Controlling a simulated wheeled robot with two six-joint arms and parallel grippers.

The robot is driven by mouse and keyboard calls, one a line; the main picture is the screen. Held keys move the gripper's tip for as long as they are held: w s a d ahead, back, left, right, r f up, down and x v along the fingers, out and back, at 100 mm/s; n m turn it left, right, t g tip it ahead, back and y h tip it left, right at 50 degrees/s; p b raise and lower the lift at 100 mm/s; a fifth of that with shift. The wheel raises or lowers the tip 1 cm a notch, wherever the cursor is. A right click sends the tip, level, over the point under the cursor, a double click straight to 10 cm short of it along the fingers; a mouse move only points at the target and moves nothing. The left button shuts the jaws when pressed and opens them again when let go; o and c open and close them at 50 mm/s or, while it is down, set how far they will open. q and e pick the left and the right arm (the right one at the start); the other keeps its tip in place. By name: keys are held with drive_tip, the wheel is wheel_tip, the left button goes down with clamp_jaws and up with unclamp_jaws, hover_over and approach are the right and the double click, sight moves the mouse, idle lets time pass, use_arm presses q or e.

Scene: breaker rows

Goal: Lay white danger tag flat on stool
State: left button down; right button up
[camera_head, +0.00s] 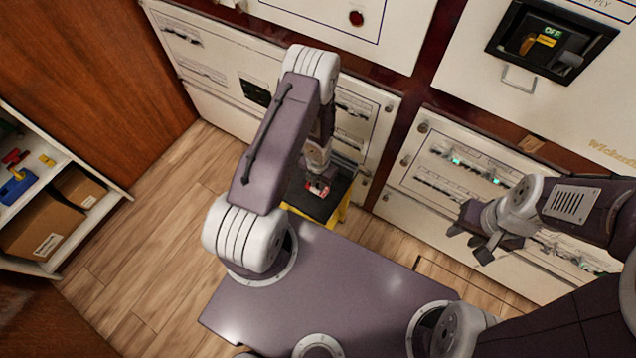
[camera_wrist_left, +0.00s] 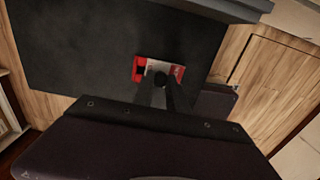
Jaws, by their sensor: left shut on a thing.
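The danger tag (camera_head: 318,189), white with red parts, shows over the black top of the stool (camera_head: 297,199), which has yellow sides. In the left wrist view the tag (camera_wrist_left: 147,67) appears against the dark stool top (camera_wrist_left: 70,55). My left gripper (camera_wrist_left: 160,88) is shut on the tag near its edge, and its fingers hide part of it. In the head view my left gripper (camera_head: 317,172) points down over the stool. I cannot tell whether the tag touches the top. My right gripper (camera_head: 470,243) is open and empty in front of the lower right panel.
White breaker panels (camera_head: 440,165) stand close behind the stool. A shelf (camera_head: 60,255) with cardboard boxes (camera_head: 45,228) stands at the left. The wooden floor (camera_head: 135,265) between shelf and stool is clear.

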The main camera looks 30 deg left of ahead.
use_arm(q)
drive_tip(key=shift+f+b, duration=0.55)
drive_tip(key=shift+b, duration=0.05)
drive_tip(key=c, duration=1.3)
unclamp_jaws()
drive_tip(key=shift+o, duration=0.2)
wheel_tip(320, 180, up, 10)
drive_tip(key=p, duration=0.9)
drive_tip(key=shift+f, duration=0.45)
